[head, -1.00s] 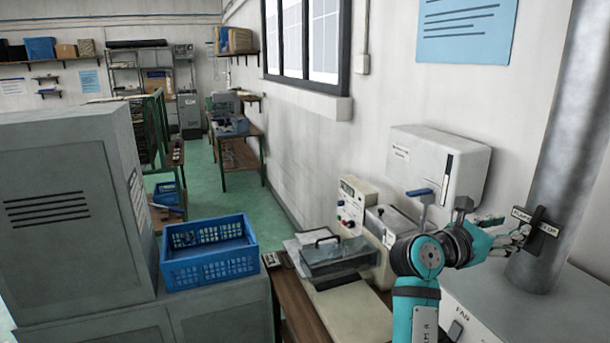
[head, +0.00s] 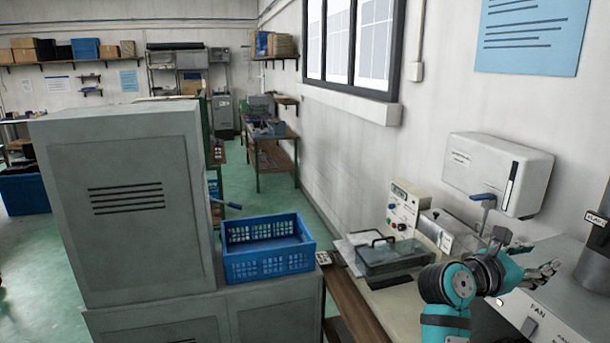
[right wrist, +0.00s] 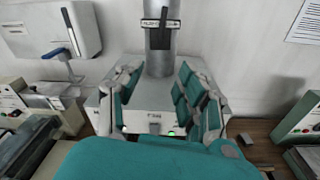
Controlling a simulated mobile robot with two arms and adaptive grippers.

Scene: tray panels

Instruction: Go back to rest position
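My right gripper (head: 550,268) reaches in at the lower right of the head view, in front of the metal pipe and above the grey box marked FAN (head: 568,311). In the right wrist view its teal fingers (right wrist: 158,95) stand wide apart with nothing between them. The pipe (right wrist: 159,62) with a black handle and label (right wrist: 161,23) rises beyond the fingers, apart from them. My left gripper is in neither view.
A white wall dispenser (head: 497,174) with a blue lever hangs near my right arm. Below are a beige control unit (head: 404,212) and a lidded tray (head: 392,256) on a bench. A blue crate (head: 268,262) sits on grey cabinets (head: 130,210).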

